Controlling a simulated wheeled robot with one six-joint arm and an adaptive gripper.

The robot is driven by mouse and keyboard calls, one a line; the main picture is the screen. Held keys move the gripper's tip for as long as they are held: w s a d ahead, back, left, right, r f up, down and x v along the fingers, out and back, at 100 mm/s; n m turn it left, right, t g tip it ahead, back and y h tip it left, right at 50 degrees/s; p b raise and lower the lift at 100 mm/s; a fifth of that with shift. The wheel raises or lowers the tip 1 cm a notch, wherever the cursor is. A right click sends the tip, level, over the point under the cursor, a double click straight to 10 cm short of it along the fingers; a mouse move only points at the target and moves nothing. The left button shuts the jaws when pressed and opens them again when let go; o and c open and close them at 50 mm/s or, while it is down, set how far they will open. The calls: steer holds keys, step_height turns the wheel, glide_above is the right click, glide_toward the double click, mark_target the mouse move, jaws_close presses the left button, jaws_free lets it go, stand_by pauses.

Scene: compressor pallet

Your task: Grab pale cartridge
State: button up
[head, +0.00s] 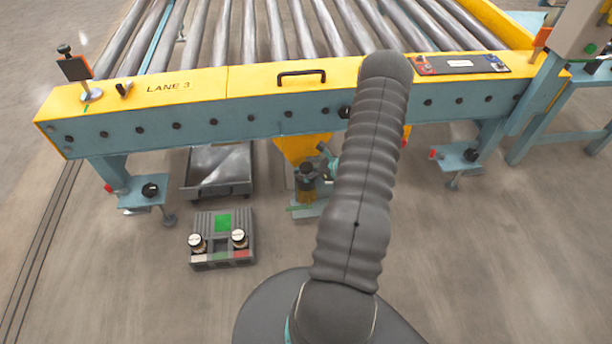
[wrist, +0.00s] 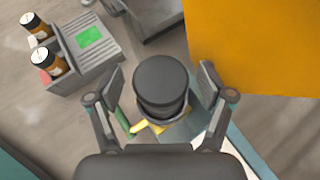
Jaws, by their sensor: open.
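My gripper (wrist: 160,84) is open in the wrist view, with one finger on each side of a round black cap (wrist: 160,82). I cannot tell whether the fingers touch it. The cap tops a unit under the conveyor, which the head view shows with an amber lower part (head: 306,188). Two cartridges with pale tops, a left one (head: 197,243) and a right one (head: 239,238), stand in a grey tray (head: 222,258) on the floor. Their sides look amber and black in the wrist view (wrist: 36,27). I cannot tell which one is the pale cartridge.
The yellow and teal roller conveyor (head: 190,90) spans above. A yellow panel (wrist: 255,45) is close right of my gripper. A low grey pan (head: 220,185) lies behind the tray. The tray has a green patch (head: 222,223). Floor left of the tray is clear.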

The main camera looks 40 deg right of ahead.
steer(key=c, duration=1.3)
steer(key=shift+r, duration=0.1)
